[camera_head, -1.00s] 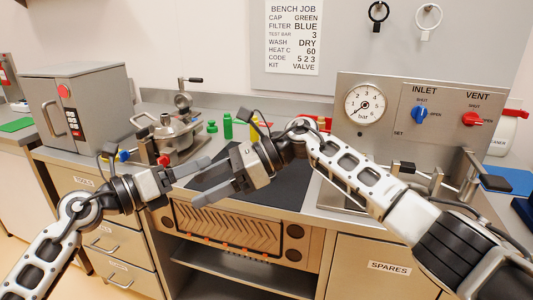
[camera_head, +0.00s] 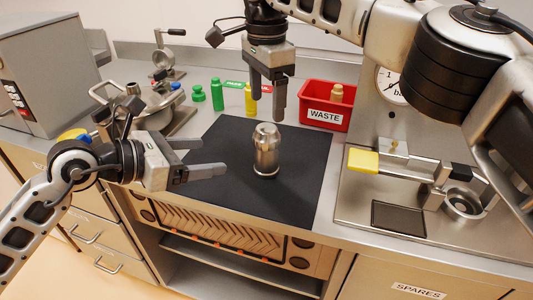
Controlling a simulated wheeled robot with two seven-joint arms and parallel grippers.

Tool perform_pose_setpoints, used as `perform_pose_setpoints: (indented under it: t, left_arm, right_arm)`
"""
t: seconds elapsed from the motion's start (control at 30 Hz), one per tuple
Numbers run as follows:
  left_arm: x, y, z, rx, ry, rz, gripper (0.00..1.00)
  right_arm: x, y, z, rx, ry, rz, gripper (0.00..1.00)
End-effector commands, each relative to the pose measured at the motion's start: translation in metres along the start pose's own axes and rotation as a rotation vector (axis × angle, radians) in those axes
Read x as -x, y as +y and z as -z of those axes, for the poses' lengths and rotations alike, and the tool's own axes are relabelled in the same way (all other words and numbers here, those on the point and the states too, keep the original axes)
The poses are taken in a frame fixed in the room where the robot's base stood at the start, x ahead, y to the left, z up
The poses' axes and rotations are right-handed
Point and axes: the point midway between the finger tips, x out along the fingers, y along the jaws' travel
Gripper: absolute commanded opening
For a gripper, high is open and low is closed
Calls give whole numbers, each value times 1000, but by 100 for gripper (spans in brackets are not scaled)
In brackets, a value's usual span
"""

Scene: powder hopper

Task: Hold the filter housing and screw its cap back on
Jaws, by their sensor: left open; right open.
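A metal filter housing (camera_head: 266,158) stands upright on the black mat (camera_head: 225,190). A wider metal top piece (camera_head: 267,130) sits at its upper end; I cannot tell whether this is the cap or how tight it is. My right gripper (camera_head: 268,102) is open and points down above the housing, with its fingertips apart from it in the picture. My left gripper (camera_head: 213,157) is open and empty, to the left of the housing, its fingers pointing right toward it. Neither gripper touches the housing.
A green knob-shaped piece (camera_head: 198,93), a green bottle (camera_head: 217,94) and a yellow bottle (camera_head: 250,98) stand behind the mat. A red WASTE bin (camera_head: 325,115) is at the back right. A yellow-handled fixture (camera_head: 363,160) stands right of the mat. A metal pot (camera_head: 150,102) is at left.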

Motion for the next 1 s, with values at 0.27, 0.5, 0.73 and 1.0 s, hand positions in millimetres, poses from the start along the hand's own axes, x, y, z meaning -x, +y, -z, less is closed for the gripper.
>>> perform_pose_setpoints:
  t: [0.27,0.5,0.73,1.0]
  left_arm:
    - [-29,-1,-2,3,-5,3,72]
    - [-78,-1,-2,4,-4,3,72]
    - [-122,0,-2,4,-3,2,72]
    - [-154,0,-1,2,-2,0,72]
  right_arm:
    - [0,0,0,0,-2,0,73]
    - [0,0,0,0,-3,0,73]
    - [0,0,0,0,-3,0,73]
    - [0,0,0,0,-3,0,73]
